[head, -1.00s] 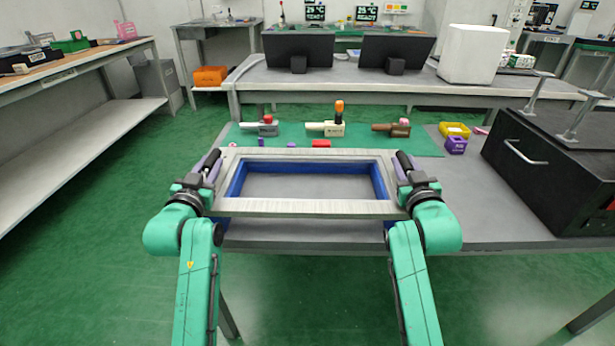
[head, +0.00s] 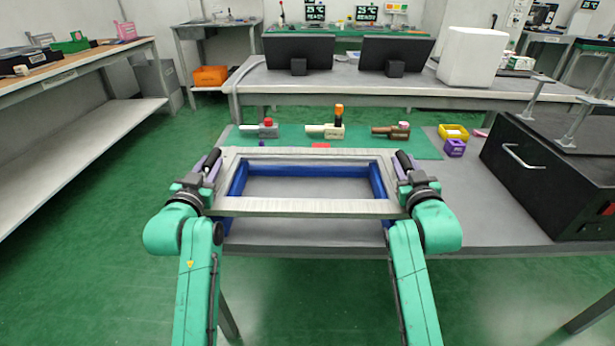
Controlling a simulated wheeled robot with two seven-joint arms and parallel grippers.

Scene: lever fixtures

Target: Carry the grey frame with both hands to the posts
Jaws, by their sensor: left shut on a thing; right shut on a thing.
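Blue parts also show under the frame's near corners. I cannot pick out the posts for certain; the frame hides part of the table below it.
A black case (head: 540,170) bounds the right side.

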